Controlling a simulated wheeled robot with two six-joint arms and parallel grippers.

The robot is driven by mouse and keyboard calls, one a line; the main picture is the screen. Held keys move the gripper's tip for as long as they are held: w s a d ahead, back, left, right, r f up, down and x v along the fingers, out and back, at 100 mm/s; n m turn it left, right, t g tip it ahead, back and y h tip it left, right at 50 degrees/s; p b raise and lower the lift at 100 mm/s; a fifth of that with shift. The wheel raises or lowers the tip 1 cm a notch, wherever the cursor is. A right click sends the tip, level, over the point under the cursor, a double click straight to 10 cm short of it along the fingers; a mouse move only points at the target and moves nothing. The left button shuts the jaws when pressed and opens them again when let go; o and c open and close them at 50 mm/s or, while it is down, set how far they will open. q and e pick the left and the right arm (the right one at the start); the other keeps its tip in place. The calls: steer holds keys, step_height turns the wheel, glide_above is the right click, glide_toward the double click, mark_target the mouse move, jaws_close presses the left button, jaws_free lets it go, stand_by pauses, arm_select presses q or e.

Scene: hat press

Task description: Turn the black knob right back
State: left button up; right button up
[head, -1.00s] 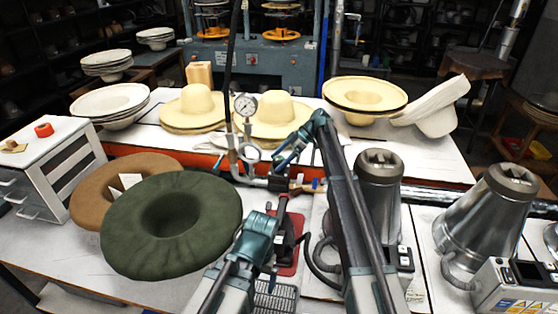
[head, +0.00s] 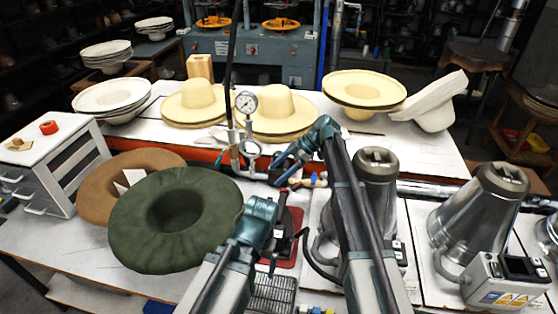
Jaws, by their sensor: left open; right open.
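I cannot clearly make out a black knob; dark fittings sit on the pipework under the round gauge (head: 246,102), partly hidden by my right gripper. My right gripper (head: 279,171) reaches down and left from its raised wrist to these fittings. It is open; contact cannot be told. A wooden-coloured handle (head: 316,180) lies just to its right. My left gripper (head: 276,252) is lower, open, beside a black device on a red base (head: 293,250), with its tips hard to see.
A green felt hat (head: 135,225) and a brown one (head: 95,195) lie at left. Metal steamers (head: 468,215) stand at right, one close behind my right arm. Straw hats (head: 190,105) line the back table. A white drawer unit (head: 60,160) stands far left.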

steer(key=shift+s, duration=0.75)
steer(key=w+d+r+m+t+h+p, duration=0.1)
steer(key=w+r+m+t+h+p, duration=0.1)
steer(key=m+t, duration=0.3)
steer(key=w+d+r+m+t+h+p, duration=0.1)
steer(key=w+r+m+t+h+p, duration=0.1)
steer(key=m, duration=1.1)
steer(key=w+r+t+h, duration=0.1)
steer(key=w+t+h, duration=0.1)
steer(key=t+h, duration=0.1)
steer(key=shift+w+t+p, duration=0.25)
steer(key=shift+t+p, duration=0.05)
steer(key=shift+p, duration=0.1)
steer(key=shift+f, duration=0.1)
